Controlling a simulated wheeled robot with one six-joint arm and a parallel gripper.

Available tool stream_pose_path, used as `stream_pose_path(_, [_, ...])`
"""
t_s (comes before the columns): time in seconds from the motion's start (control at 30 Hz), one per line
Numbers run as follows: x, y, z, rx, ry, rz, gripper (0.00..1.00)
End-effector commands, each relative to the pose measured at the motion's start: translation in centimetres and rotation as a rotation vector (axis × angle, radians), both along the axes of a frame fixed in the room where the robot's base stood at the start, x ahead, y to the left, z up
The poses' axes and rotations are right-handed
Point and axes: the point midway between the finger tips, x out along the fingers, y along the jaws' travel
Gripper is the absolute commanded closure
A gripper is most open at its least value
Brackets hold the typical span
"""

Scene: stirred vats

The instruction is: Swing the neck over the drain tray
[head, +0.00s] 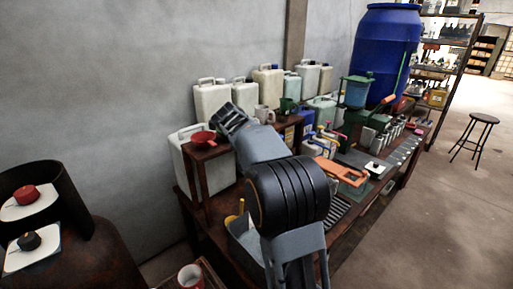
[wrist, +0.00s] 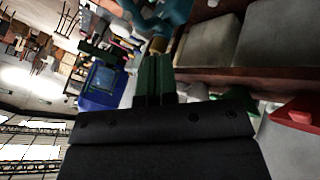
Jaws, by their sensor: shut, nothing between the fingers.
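A green stand (head: 350,120) carrying a blue vat (head: 357,92) stands at the back of the bench, with an orange-tipped lever on its right. I cannot tell which part is the neck. A dark slatted tray (head: 338,211), perhaps the drain tray, lies at the bench's front, partly hidden by my arm. My gripper (head: 228,113) is raised over the bench's left end, near the small raised shelf and apart from the stand. In the wrist view its fingers (wrist: 155,75) are together, with nothing visible between them.
Pale jerrycans (head: 212,101) line the wall behind my gripper. A red bowl (head: 203,138) sits on the raised shelf close to it. An orange-framed item (head: 342,171) and small containers crowd the bench. A stool (head: 474,135) stands on open floor at right.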

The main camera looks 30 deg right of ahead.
Motion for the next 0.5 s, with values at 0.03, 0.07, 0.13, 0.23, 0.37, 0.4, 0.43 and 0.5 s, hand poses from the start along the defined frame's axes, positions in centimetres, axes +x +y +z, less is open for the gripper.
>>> stream_pose_path(0.03, [0.1,-0.7,-0.8,0.001,0.006,-0.003,1.00])
stream_pose_path(0.07, [0.2,-1.0,-1.3,0.001,0.005,-0.002,1.00])
stream_pose_path(0.13, [0.4,-1.8,-2.4,0.002,0.005,-0.002,1.00])
stream_pose_path(0.23, [0.7,-2.9,-3.8,0.002,0.005,-0.002,1.00])
stream_pose_path(0.37, [1.1,-4.1,-5.6,0.002,0.004,-0.001,1.00])
stream_pose_path(0.4, [0.8,-4.8,-5.2,0.001,0.001,-0.003,1.00])
stream_pose_path(0.43, [0.6,-5.2,-5.2,0.001,0.001,-0.003,1.00])
stream_pose_path(0.5, [0.2,-5.9,-5.2,0.001,0.001,-0.002,1.00])
